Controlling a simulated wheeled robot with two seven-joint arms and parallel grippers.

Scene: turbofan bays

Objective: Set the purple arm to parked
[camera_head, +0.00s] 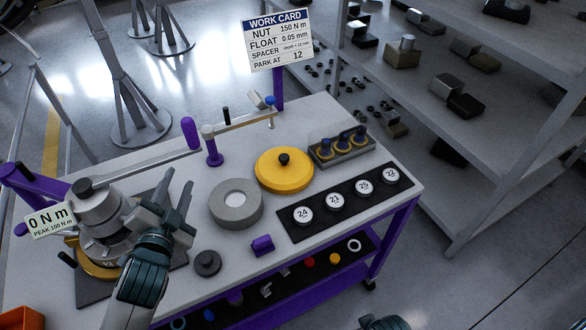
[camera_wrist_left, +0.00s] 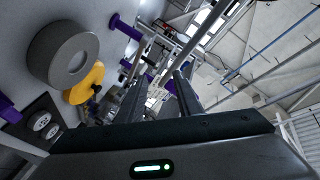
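A purple arm (camera_head: 40,183) comes in at the far left of the bench in the head view and reaches to the grey stacked tool. A long pale bar (camera_head: 140,165) runs from that tool's top to the right, with an upright purple grip (camera_head: 190,133) near its far end. A purple post (camera_head: 214,157) stands there too, carrying a thin bar with a dial. My left gripper (camera_head: 178,192) is open and empty, in front of the long bar and right of the grey tool. Its spread fingers also show in the left wrist view (camera_wrist_left: 160,95). Only a bit of my right arm shows at the bottom edge.
The bench holds a grey ring (camera_head: 236,221), a yellow disc (camera_head: 268,180), a black strip of numbered discs (camera_head: 325,228), a small purple block (camera_head: 262,245) and a black knob (camera_head: 207,263). A work card (camera_head: 277,40) reads "PARK AT 12". Shelves (camera_head: 480,170) stand right.

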